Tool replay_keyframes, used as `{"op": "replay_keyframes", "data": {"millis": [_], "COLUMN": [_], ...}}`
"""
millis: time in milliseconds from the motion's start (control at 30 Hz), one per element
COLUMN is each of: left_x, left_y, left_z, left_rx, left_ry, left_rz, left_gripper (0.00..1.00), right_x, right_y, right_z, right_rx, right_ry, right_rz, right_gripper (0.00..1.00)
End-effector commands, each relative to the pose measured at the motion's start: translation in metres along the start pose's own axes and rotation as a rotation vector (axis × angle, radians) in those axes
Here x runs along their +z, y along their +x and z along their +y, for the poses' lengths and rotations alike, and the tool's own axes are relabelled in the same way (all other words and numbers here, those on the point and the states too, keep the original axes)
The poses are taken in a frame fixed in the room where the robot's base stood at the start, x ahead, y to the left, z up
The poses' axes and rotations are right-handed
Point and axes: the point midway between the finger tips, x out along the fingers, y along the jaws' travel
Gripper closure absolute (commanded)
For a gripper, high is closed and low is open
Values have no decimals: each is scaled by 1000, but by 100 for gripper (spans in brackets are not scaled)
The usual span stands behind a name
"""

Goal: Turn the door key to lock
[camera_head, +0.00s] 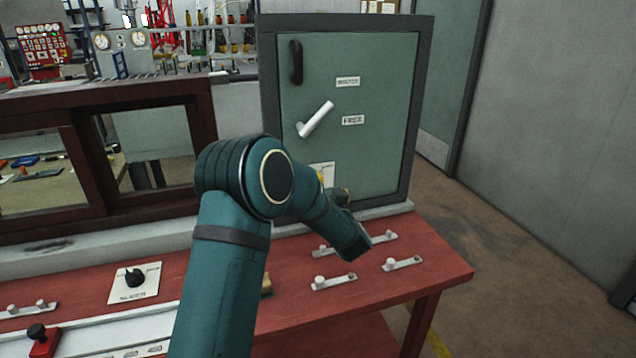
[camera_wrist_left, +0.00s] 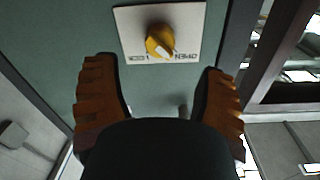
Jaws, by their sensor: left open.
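The door key is a yellow knob (camera_wrist_left: 161,42) with a pale marked face on a white labelled plate (camera_wrist_left: 130,25) in the left wrist view. In the head view the plate (camera_head: 323,168) sits low on the green cabinet door (camera_head: 380,90), partly hidden by my left arm. My left gripper (camera_wrist_left: 160,70) is open, with its orange-brown padded fingers spread to either side below the knob in the picture. Nothing is between the fingers, and they appear apart from the knob. In the head view my forearm hides most of that gripper. My right gripper is not in view.
The door carries a white lever handle (camera_head: 316,120), a black handle (camera_head: 296,62) and small labels. Below is a red table (camera_head: 430,278) with several small metal bars and a black dial (camera_head: 134,277). A dark-framed window (camera_head: 150,150) stands left.

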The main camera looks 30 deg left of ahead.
Motion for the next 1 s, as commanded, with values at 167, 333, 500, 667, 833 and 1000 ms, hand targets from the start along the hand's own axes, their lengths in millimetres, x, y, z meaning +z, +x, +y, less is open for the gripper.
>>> {"op": "replay_keyframes", "data": {"millis": [167, 333, 500, 667, 833, 1000], "left_x": [1, 0, 0, 0, 0, 0], "left_y": [35, 57, 67, 69, 69, 69], "left_z": [0, 0, 0, 0, 0, 0], "left_rx": [-3, 0, 1, 1, 1, 1], "left_ry": [-1, -1, 0, 0, 0, 0], "left_rz": [0, 0, 0, 0, 0, 0], "left_gripper": [29, 29, 29, 29, 34, 94], "right_x": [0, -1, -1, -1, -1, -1], "right_y": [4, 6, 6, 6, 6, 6], "right_z": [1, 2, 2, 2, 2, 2], "right_rx": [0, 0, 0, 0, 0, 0], "right_ry": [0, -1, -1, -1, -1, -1], "right_rz": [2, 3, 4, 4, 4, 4], "right_gripper": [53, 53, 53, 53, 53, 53]}}
